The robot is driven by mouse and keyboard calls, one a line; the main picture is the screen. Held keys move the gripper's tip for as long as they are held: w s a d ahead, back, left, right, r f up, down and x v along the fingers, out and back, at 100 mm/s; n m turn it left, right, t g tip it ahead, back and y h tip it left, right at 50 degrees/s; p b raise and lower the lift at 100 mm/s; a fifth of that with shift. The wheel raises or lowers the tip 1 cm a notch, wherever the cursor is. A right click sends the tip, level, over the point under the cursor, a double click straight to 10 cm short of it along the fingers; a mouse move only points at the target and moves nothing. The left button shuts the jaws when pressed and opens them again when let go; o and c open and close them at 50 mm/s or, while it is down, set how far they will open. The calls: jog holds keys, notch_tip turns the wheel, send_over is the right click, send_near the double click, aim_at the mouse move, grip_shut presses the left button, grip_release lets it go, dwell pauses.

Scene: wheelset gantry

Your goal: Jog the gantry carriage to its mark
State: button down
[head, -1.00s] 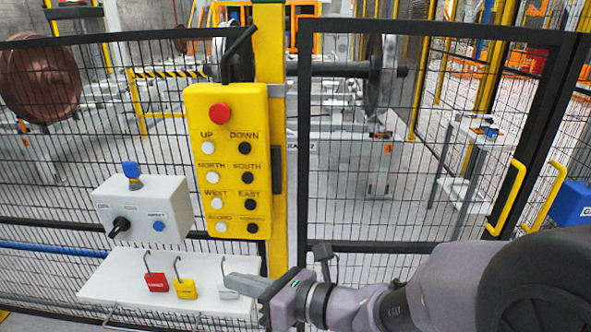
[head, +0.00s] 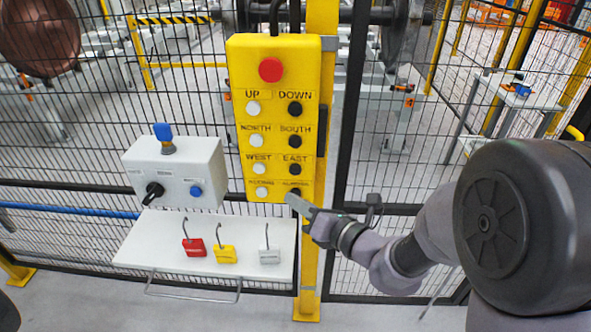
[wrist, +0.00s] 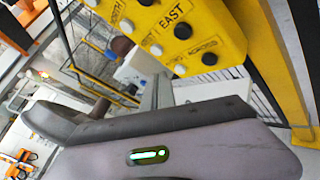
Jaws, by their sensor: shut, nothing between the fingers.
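The yellow pendant (head: 284,120) hangs on a yellow post, with a red button (head: 270,69) on top. My gripper (head: 291,200) is shut and empty at the pendant's lower right corner, partly covering the bottom-right button. I cannot tell whether it touches. In the wrist view the gripper (wrist: 156,90) points toward the pendant (wrist: 205,28). I cannot pick out the gantry carriage or its mark.
A grey box (head: 174,172) with a black switch, blue button and blue-headed key stands left of the pendant. A white shelf (head: 150,240) below carries red (head: 194,247), yellow (head: 225,254) and white (head: 269,257) padlocks. Black mesh fence stands behind; a wheelset shows beyond.

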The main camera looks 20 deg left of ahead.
jog(key=w, duration=0.2)
jog(key=w+a+p, duration=0.1)
jog(key=w, duration=0.3)
jog(key=shift+w+a, duration=0.2)
jog(key=shift+a, duration=0.1)
dwell(1.7)
jog(key=shift+w+p, duration=0.4)
jog(key=shift+p, duration=0.05)
jog(key=shift+w+a, duration=0.15)
jog(key=shift+w, duration=0.25)
dwell(1.2)
jog(key=shift+s, duration=0.1)
dwell(2.2)
jog(key=shift+s+d, duration=0.2)
jog(key=shift+s, duration=0.5)
jog(key=shift+s+d+b, duration=0.1)
jog(key=shift+s+d, duration=0.1)
jog(key=shift+s, duration=0.6)
jog(key=shift+s+d+b, duration=0.1)
jog(key=shift+s+d, duration=0.05)
jog(key=shift+s, duration=0.7)
jog(key=shift+s+d+b, duration=0.1)
jog(key=shift+s+d, duration=0.1)
jog(key=shift+s, duration=0.6)
